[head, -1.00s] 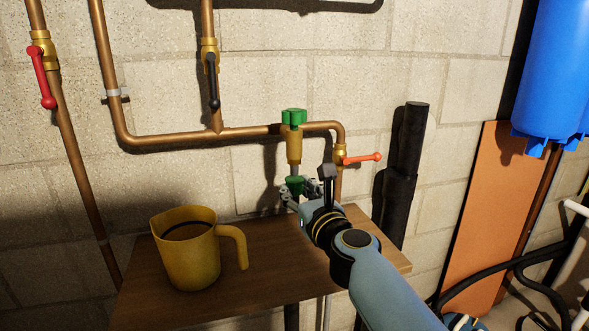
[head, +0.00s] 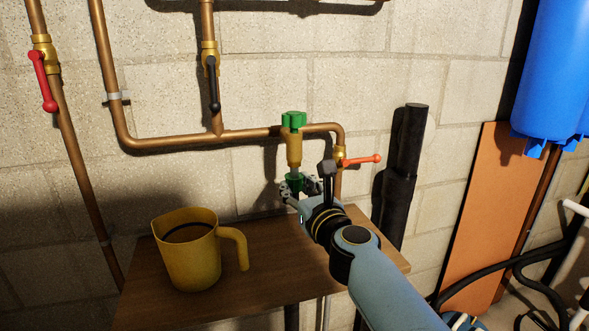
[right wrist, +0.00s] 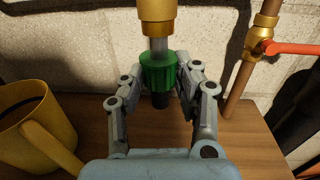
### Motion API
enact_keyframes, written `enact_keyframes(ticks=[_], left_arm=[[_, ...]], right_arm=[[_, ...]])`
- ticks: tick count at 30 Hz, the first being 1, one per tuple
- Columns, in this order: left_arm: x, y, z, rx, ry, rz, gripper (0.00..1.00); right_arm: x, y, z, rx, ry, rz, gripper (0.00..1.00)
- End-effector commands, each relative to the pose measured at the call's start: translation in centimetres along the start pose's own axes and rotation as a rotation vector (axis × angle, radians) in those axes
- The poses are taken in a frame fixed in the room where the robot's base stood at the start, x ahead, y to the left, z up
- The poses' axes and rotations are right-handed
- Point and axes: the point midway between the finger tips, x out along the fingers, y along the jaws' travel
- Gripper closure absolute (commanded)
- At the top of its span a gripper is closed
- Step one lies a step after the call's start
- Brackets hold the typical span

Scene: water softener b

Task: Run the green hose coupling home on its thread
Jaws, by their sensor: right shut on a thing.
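The green hose coupling (head: 294,181) is a ribbed collar below a brass valve body (head: 294,150) that has a green handle (head: 293,120) on top. In the right wrist view the coupling (right wrist: 159,72) sits around a grey spout (right wrist: 158,46) under the brass body (right wrist: 157,10), with bare grey showing between them. A dark end hangs below the coupling. My right gripper (head: 296,187) has its fingers on both sides of the coupling and is shut on it; the fingers also show in the right wrist view (right wrist: 160,80). My left gripper is not in view.
A yellow jug (head: 190,260) stands on the wooden shelf (head: 130,300), left of my right gripper. Copper pipe (head: 170,141) runs along the block wall. A red-handled valve (head: 360,159) is close on the right, with a black pipe (head: 408,140) beyond it.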

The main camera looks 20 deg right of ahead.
Motion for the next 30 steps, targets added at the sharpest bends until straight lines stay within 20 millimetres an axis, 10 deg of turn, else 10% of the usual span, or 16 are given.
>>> enact_keyframes(ticks=[23, 30], left_arm=[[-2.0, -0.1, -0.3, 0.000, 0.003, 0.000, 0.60], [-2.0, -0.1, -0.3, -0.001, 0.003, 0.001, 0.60]], right_arm=[[0.0, -0.1, 2.0, 0.000, 0.000, 0.001, 1.00], [0.3, -1.3, 2.2, -0.006, -0.004, 0.426, 1.00]])
